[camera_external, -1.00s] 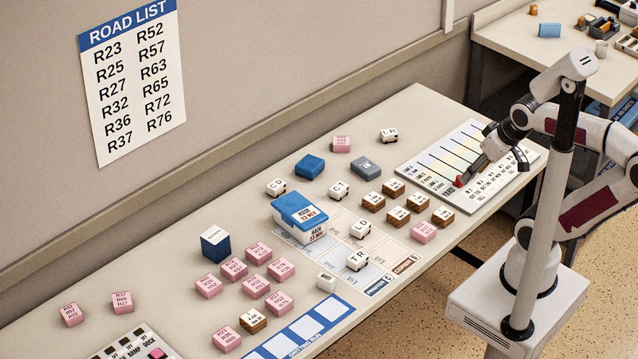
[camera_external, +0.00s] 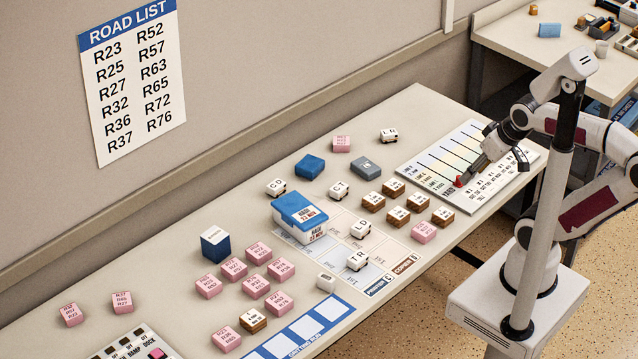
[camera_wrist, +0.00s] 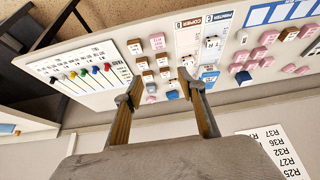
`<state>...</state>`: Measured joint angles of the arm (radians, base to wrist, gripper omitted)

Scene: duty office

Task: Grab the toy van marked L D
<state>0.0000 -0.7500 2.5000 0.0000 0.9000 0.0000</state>
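The white toy van marked L D (camera_external: 361,229) stands on the printed grid sheet on the table, right of the blue-and-white box. My gripper (camera_external: 470,173) is well to its right, above the ruled board. In the wrist view my gripper (camera_wrist: 160,82) shows two fingers spread apart with nothing between them.
The van marked T R (camera_external: 358,260) is just in front of L D, and the van marked C T (camera_external: 338,190) is behind it. Brown blocks (camera_external: 397,216) and a pink block (camera_external: 424,232) lie to the right. The blue-and-white box (camera_external: 300,217) stands close on the left.

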